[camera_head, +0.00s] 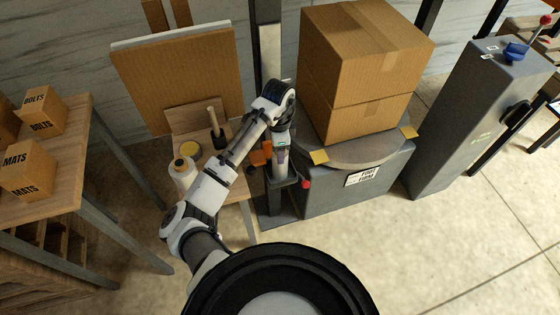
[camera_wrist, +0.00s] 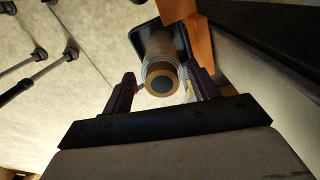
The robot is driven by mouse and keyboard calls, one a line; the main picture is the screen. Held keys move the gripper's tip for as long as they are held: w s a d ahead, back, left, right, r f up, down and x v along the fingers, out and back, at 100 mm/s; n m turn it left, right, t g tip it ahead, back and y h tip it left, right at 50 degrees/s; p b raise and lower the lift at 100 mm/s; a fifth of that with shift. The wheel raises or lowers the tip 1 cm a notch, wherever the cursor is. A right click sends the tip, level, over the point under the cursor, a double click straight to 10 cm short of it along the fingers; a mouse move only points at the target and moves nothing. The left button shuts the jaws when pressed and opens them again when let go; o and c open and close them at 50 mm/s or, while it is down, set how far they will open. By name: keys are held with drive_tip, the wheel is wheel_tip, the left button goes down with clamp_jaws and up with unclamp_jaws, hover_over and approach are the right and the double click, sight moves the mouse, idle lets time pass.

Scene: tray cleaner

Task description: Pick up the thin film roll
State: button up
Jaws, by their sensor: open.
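The thin film roll (camera_wrist: 160,68) shows nearly end-on in the wrist view, with a brown core ring around a dark hole and a pale wrapped body. It stands on a dark plate (camera_wrist: 143,37). My gripper (camera_wrist: 165,88) is open, with one finger on each side of the roll's near end. Whether either finger touches it I cannot tell. In the head view my gripper (camera_head: 281,147) points down over the roll (camera_head: 280,170) on the carriage of the wrapping machine, and the hand partly hides it.
An orange part (camera_head: 262,154) sits close beside the roll, and a red knob (camera_head: 306,184) is at the carriage's right. Stacked cartons (camera_head: 355,75) stand on the turntable. A white roll (camera_head: 182,176), a yellow tape (camera_head: 189,149) and a brush (camera_head: 215,128) are on a small table.

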drive_tip(key=shift+w+d+f+p, duration=0.1)
drive_tip(key=shift+f+p, duration=0.15)
drive_tip(key=shift+f, duration=0.65)
drive_tip(key=shift+s+d+f+p, duration=0.1)
drive_tip(key=shift+f+p, duration=0.15)
drive_tip(key=shift+f, duration=0.6)
drive_tip(key=shift+w+d+f+p, duration=0.1)
drive_tip(key=shift+f+p, duration=0.15)
drive_tip(key=shift+f, duration=0.65)
drive_tip(key=c, duration=0.9)
